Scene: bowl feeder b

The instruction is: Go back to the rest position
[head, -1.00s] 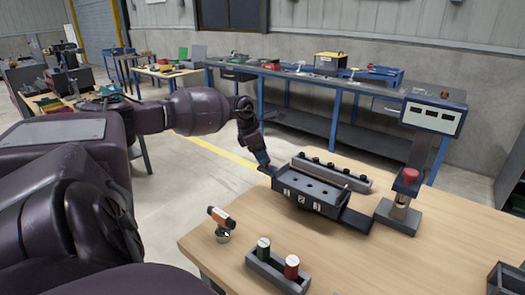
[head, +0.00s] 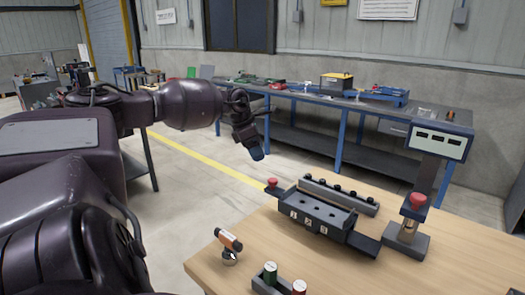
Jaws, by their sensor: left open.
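My left arm comes in from the left, and its gripper (head: 257,153) hangs in the air beyond the table's left edge. It is open and holds nothing that I can see. It is apart from the dark numbered fixture (head: 312,218) on the wooden table, above and to its left. My right gripper is not in the view.
The wooden table (head: 330,268) holds an orange-and-black device (head: 229,242), a green cylinder (head: 270,271), a red-button post (head: 417,204) with a display panel (head: 437,142), and a red knob (head: 272,184). A blue-legged workbench (head: 341,140) stands behind. Open floor lies between.

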